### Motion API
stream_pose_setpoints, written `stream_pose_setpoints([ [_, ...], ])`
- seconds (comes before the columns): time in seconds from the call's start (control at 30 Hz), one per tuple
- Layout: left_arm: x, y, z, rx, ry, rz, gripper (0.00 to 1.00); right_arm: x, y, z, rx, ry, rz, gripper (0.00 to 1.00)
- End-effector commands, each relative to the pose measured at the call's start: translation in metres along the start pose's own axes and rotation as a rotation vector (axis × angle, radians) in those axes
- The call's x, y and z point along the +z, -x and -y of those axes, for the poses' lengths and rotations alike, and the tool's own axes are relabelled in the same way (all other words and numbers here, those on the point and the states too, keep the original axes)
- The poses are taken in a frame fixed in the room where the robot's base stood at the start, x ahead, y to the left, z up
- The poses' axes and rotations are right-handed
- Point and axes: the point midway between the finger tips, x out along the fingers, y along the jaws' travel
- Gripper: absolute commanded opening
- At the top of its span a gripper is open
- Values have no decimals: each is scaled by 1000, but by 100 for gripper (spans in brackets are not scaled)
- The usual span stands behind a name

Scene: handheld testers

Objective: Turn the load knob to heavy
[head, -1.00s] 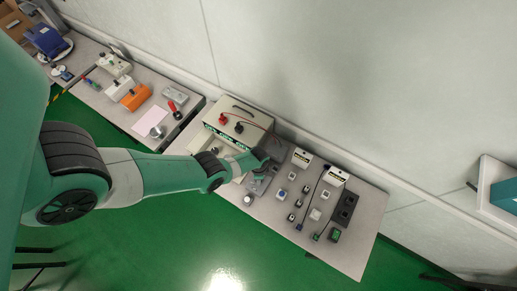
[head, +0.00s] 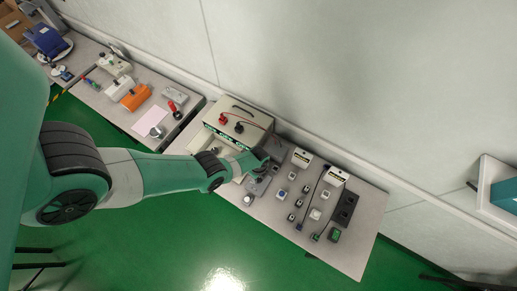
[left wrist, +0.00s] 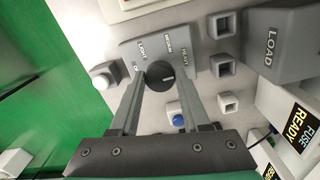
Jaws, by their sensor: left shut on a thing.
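The load knob (left wrist: 160,76) is a round black knob with a short pale mark on its right part in the left wrist view. It sits on a grey plate (left wrist: 203,48) lettered OFF, LIGHT, MEDIUM and HEAVY around it. The mark points right, to the side where HEAVY is printed; its exact alignment is hard to tell. My left gripper (left wrist: 162,82) has a finger on each side of the knob and is shut on it. In the head view my left gripper (head: 264,166) is over the bench, and the knob is too small to make out. My right gripper is not in view.
A grey box lettered LOAD (left wrist: 284,45) stands right of the plate. Small square sockets (left wrist: 222,63), a blue button (left wrist: 178,120) and a white round button (left wrist: 104,77) are close by. A cream tester case (head: 232,110) with red and black leads stands behind my arm.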

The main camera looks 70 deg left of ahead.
Motion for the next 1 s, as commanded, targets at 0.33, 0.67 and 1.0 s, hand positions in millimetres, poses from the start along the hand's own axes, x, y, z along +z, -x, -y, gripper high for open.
stream_pose_setpoints([
  [0.33, 0, -1, 0, -1, -36, 1, 0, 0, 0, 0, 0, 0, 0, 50],
  [0.67, 0, -1, 0, -1, -35, 1, 64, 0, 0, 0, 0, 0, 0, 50],
  [1.0, 0, 0, 0, 0, -34, 0, 76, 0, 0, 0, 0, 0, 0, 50],
])
